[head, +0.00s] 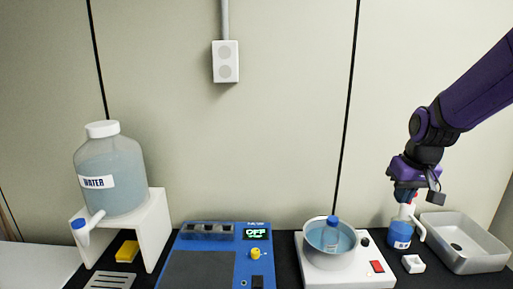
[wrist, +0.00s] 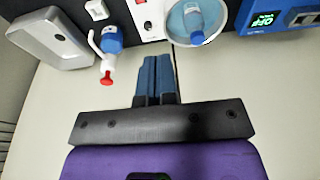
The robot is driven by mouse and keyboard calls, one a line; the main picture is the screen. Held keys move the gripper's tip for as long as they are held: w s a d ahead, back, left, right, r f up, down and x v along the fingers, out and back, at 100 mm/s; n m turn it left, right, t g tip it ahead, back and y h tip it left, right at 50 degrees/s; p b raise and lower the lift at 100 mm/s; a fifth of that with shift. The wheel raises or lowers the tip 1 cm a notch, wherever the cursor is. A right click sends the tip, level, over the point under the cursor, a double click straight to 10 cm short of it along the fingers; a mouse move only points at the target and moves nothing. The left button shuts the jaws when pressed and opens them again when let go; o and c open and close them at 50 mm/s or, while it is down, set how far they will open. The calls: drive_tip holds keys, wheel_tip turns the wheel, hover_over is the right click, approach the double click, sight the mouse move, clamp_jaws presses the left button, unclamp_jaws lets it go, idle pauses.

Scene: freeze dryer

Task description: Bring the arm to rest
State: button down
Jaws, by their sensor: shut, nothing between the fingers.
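My arm comes in from the right in the head view and hangs down, with my gripper (head: 405,194) above the bench at the right. In the wrist view my gripper (wrist: 157,60) has its two blue fingers together, with nothing between them. A blue wash bottle (head: 400,236) with a white spout stands on the bench below my gripper. The wash bottle (wrist: 112,40) and its red tip show to the left of the fingers in the wrist view, apart from them.
A metal tray (head: 487,262) and a small white block (head: 413,264) stand near the wash bottle. Left of them is a white hotplate (head: 382,281) with a water bowl (head: 312,257) holding a blue-capped bottle (head: 331,232). Further left are a blue device (head: 197,269) and a water jug (head: 112,165) on a white stand (head: 158,225).

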drive_tip(key=s+a+r+t, duration=0.1)
drive_tip(key=s+r, duration=0.4)
drive_tip(key=s, duration=0.6)
drive_tip(key=s+a+r+t, duration=0.1)
drive_tip(key=s+a+r, duration=0.2)
drive_tip(key=s+r, duration=0.3)
drive_tip(key=shift+s+t, duration=0.3)
drive_tip(key=shift+s, duration=2.15)
drive_tip(key=shift+r, duration=0.1)
